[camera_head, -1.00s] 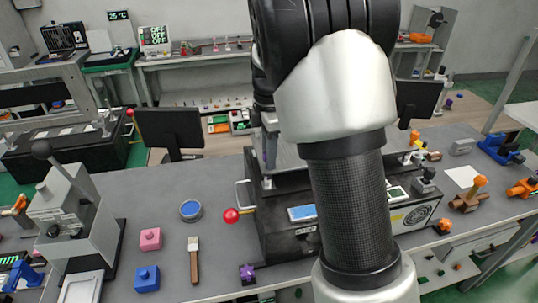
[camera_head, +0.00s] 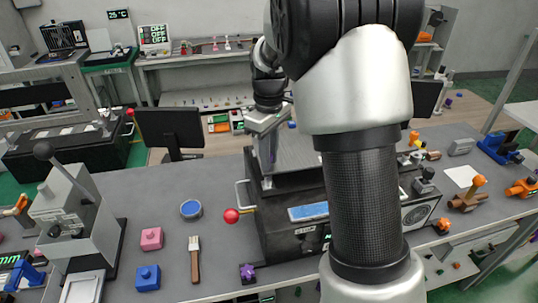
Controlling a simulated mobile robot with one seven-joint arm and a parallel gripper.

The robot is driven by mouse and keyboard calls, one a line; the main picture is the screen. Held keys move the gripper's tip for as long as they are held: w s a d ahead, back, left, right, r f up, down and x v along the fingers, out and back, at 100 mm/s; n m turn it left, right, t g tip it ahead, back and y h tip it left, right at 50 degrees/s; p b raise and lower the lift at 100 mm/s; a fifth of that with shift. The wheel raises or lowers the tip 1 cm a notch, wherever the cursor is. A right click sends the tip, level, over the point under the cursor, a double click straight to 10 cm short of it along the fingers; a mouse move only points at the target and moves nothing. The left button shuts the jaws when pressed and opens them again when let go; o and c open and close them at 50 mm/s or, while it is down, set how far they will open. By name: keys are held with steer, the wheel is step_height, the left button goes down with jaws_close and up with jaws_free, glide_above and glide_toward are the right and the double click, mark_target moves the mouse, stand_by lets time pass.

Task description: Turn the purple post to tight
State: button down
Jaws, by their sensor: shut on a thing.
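My gripper (camera_head: 267,182) points down at the left end of the black machine, behind its blue display. It is shut. A separate small purple knob on a dark base (camera_head: 248,272) sits at the table's front edge, well apart from my gripper.
The black machine (camera_head: 285,240) has a red ball handle (camera_head: 231,215) on its left. A grey lever box (camera_head: 70,215), pink block (camera_head: 152,238), blue block (camera_head: 147,278), brush (camera_head: 194,260) and blue round tin (camera_head: 190,208) stand left. My arm hides part of the machine.

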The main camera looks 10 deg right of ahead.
steer(key=shift+r+m, duration=0.1)
steer(key=shift+m, duration=1)
steer(key=c, duration=1.6)
jaws_free()
steer(key=shift+c, duration=0.2)
step_height(320, 180, up, 17)
steer(key=shift+r, duration=0.2)
